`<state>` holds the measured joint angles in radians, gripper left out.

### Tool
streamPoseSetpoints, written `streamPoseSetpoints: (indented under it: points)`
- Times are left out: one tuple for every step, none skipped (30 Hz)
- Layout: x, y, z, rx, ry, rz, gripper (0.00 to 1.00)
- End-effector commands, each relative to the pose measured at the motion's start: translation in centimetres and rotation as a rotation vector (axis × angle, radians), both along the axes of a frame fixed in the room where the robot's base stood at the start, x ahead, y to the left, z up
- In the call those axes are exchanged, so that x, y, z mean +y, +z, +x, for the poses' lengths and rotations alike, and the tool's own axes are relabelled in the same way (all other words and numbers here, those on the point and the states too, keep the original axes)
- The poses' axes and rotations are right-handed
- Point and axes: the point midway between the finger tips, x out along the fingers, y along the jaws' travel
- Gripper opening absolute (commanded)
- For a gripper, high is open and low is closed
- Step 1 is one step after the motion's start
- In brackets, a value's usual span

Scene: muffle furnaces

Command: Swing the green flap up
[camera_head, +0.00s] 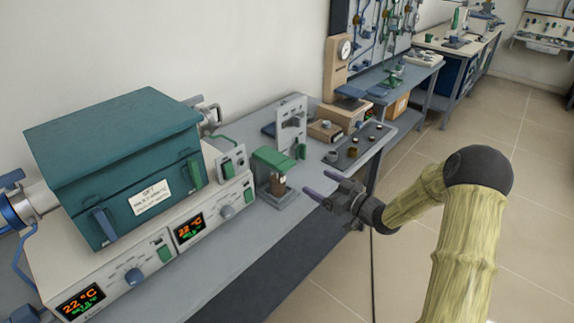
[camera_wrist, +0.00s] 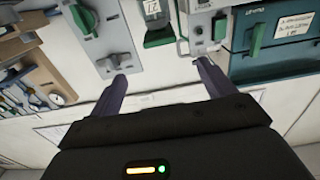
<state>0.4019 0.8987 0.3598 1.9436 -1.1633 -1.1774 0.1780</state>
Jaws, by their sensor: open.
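The green flap (camera_head: 273,158) sits on top of a small grey stand (camera_head: 284,199) on the bench, lying about level, with a brown piece (camera_head: 278,184) under it. In the wrist view, a green piece that looks like the flap (camera_wrist: 158,38) shows at the top centre, beyond the gap between my fingers. My gripper (camera_head: 314,182) is open and empty, right of the stand and apart from it. In the wrist view its two fingers (camera_wrist: 162,70) are spread wide with nothing between them.
A teal furnace (camera_head: 115,150) on a white base with 22 °C displays stands left. A grey upright plate (camera_head: 292,125) with a green knob stands behind the flap. A dark tray (camera_head: 361,145) of small parts lies right of it. Bare bench (camera_head: 240,235) lies in front.

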Motion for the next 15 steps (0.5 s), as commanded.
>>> streamPoseSetpoints:
  points:
    - [0.9, 0.0, 0.5, -0.001, 0.004, 0.002, 0.82]
    - [1.3, 0.0, 0.9, 0.000, 0.003, 0.002, 0.82]
    - [1.9, 0.0, 1.3, 0.000, 0.003, 0.001, 0.82]
    - [2.3, 0.0, 1.6, 0.000, 0.004, 0.002, 0.82]
    - [2.7, 0.1, 2.0, -0.001, 0.003, 0.002, 0.82]
    - [3.2, 0.0, 2.4, 0.000, 0.002, 0.002, 0.82]
    - [3.7, 0.0, 2.7, 0.000, 0.002, 0.001, 0.82]
    - [4.1, 0.0, 3.0, 0.001, 0.003, 0.002, 0.82]
    - [4.6, 0.0, 3.5, 0.000, 0.002, 0.002, 0.82]
    - [5.1, 0.0, 3.8, 0.000, 0.003, 0.001, 0.82]
    - [5.5, 0.0, 4.1, 0.000, 0.002, 0.001, 0.82]
    - [6.0, 0.0, 4.6, 0.000, 0.002, 0.002, 0.82]
    - [6.5, 0.0, 4.9, 0.000, 0.002, 0.002, 0.82]
    - [6.9, 0.0, 5.2, 0.000, 0.003, 0.002, 0.82]
    - [7.4, 0.0, 5.6, -0.001, 0.003, 0.002, 0.82]
